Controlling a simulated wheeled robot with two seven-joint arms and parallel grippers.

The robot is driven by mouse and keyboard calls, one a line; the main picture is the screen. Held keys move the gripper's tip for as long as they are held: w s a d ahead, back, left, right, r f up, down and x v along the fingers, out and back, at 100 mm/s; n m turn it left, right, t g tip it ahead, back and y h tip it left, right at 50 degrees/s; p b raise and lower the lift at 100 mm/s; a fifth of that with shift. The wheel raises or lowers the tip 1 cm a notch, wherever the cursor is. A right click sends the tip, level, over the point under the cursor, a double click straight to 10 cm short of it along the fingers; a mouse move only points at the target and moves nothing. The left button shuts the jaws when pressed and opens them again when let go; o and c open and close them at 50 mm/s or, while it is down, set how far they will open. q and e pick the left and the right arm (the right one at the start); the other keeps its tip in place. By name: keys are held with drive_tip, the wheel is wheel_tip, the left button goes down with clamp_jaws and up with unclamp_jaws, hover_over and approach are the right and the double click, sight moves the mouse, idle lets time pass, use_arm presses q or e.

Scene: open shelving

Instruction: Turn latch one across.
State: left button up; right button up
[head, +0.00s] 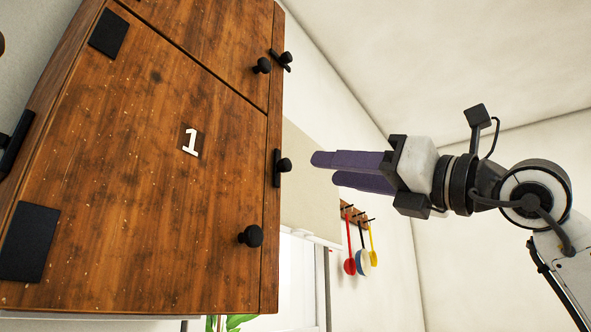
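A brown wooden cabinet door (130,165) with a white "1" (191,142) fills the left of the head view. Its latch (277,168) is a small black bar with a round knob, on the strip at the door's right edge. The bar runs along the strip, up and down in the picture. My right gripper (322,168) has purple fingers pointing left at the latch knob, with a small visible gap between. My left gripper is out of view.
A black door knob (250,236) sticks out below the latch. The door above has its own knob (261,65) and a slanted latch (281,59). Utensils (350,262) hang on a wall rack further back. The room to the right is open apart from my arm.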

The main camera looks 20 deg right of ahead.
sight(289, 165)
drive_tip(key=p+x, duration=0.2)
drive_tip(key=x, duration=0.6)
drive_tip(key=shift+w+a+r, duration=0.1)
drive_tip(key=shift+a, duration=0.15)
drive_tip(key=shift+w+a, duration=0.15)
drive_tip(key=shift+w, duration=0.15)
